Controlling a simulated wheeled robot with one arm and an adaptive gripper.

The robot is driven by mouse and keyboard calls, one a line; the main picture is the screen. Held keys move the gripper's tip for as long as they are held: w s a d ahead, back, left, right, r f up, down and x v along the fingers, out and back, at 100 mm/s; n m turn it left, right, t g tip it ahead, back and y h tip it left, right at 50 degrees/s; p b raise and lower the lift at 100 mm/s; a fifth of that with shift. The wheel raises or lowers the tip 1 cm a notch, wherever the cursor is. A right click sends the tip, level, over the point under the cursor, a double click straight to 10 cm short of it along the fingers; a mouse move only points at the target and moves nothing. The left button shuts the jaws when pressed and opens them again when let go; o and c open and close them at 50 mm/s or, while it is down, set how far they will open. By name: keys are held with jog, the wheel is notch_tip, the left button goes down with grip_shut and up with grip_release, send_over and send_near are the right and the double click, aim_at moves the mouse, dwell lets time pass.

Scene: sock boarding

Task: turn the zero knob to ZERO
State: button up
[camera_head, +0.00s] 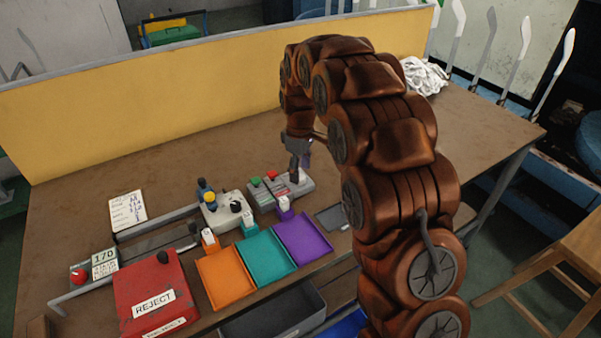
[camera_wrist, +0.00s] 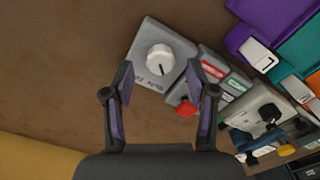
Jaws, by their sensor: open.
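The zero knob (camera_wrist: 159,58) is a round white dial with a dark pointer line, on the end of a grey box (camera_wrist: 182,42). In the wrist view its pointer points toward the bottom of the picture. Small lettering beside it is too blurred to read. My gripper (camera_wrist: 159,77) is open and empty, its two fingers on either side of the knob's line, with the knob just beyond the tips. In the head view my gripper (camera_head: 300,168) is over the right end of the grey box (camera_head: 265,197) and hides the knob.
The same box carries a red button (camera_wrist: 187,109) and red and green labels. A pale box with a black knob (camera_head: 235,206) stands left of it. Orange (camera_head: 226,279), teal and purple trays (camera_head: 303,239) lie in front. A yellow panel (camera_head: 130,115) bounds the bench's back.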

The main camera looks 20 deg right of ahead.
jog(key=shift+f, duration=1.15)
grip_shut()
